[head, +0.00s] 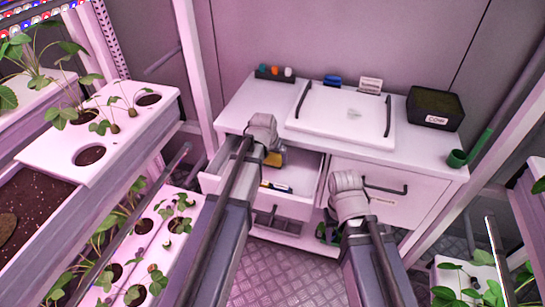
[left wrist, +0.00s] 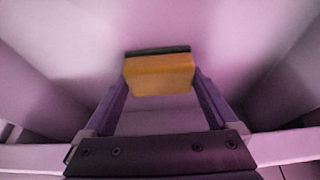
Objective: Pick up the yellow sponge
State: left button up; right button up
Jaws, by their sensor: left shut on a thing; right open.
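The yellow sponge (head: 276,158) shows in the head view at the open left drawer (head: 301,202) of the white cabinet, partly hidden by my left gripper (head: 264,138). In the left wrist view the sponge (left wrist: 160,75), yellow with a dark layer along its far edge, sits between the two fingertips. My left gripper is shut on it. I cannot tell whether the sponge touches the drawer floor. My right gripper (head: 348,190) is open, in front of the shut right drawer (head: 395,201); its fingers are mostly hidden.
A blue and yellow pen-like item (head: 276,187) lies in the open drawer. The cabinet top holds a white lidded panel (head: 341,116), a black box (head: 435,107) and small items at the back. Plant racks (head: 104,130) stand close on the left and right.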

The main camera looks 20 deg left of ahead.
pick_arm(q)
jog(key=shift+r+p, duration=0.4)
jog(key=shift+r, duration=0.05)
jog(key=shift+s+r, duration=0.15)
jog(key=shift+s, duration=0.05)
jog(key=s, duration=0.4)
jog(key=shift+s, duration=0.2)
notch_tip(320, 180, up, 14)
jog(key=p, duration=1.4)
jog(key=shift+w, duration=0.4)
jog(key=shift+f, duration=0.2)
